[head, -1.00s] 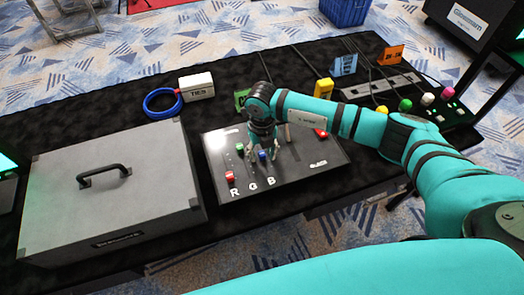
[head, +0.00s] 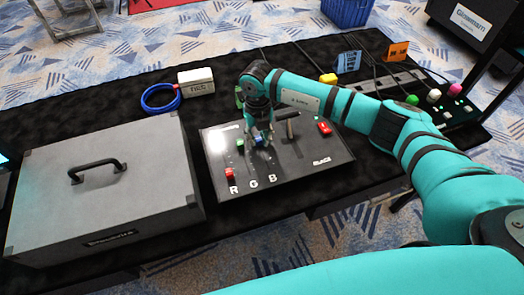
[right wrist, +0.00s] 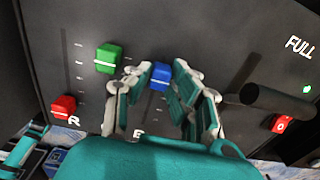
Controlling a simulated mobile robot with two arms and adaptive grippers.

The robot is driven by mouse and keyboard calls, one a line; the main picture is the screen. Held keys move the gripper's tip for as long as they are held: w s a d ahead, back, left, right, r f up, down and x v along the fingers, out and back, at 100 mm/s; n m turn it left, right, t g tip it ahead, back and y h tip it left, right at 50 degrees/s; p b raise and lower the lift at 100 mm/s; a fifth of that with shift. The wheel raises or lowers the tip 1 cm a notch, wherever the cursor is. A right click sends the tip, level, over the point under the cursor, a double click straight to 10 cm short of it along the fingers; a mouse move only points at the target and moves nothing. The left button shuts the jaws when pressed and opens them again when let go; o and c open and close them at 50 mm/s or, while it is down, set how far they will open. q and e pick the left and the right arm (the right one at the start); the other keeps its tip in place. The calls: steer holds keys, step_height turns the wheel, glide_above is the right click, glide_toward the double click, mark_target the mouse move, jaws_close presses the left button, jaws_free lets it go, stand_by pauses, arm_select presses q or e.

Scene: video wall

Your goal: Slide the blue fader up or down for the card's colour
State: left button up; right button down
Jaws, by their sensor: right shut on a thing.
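The black fader panel (head: 300,170) lies on the table with the letters R, G and B along its near edge. My right gripper (head: 257,140) reaches down onto it. Its fingers are closed around the blue fader cap (right wrist: 160,77), which sits partway up its track, level with the green fader cap (right wrist: 108,58) or nearly so. The red fader cap (right wrist: 64,105) is at the R end of its track. A green card (head: 239,97) stands behind the panel, partly hidden by my right arm. My left gripper is out of view.
A dark lever (right wrist: 268,98) and a red switch (right wrist: 282,124) are right of the blue fader. A large grey case (head: 110,205) stands left of the panel. Blue (head: 348,62) and orange (head: 396,51) cards stand at the back right. A blue cable ring (head: 160,98) lies behind.

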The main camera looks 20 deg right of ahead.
mark_target(257, 136)
steer(key=shift+w+f, duration=0.15)
steer(key=shift+w, duration=0.3)
steer(key=shift+r, duration=0.3)
steer(key=c, duration=1.2)
jaws_free()
steer(key=shift+w+f, duration=0.1)
steer(key=shift+f, duration=0.05)
step_height(257, 136, up, 12)
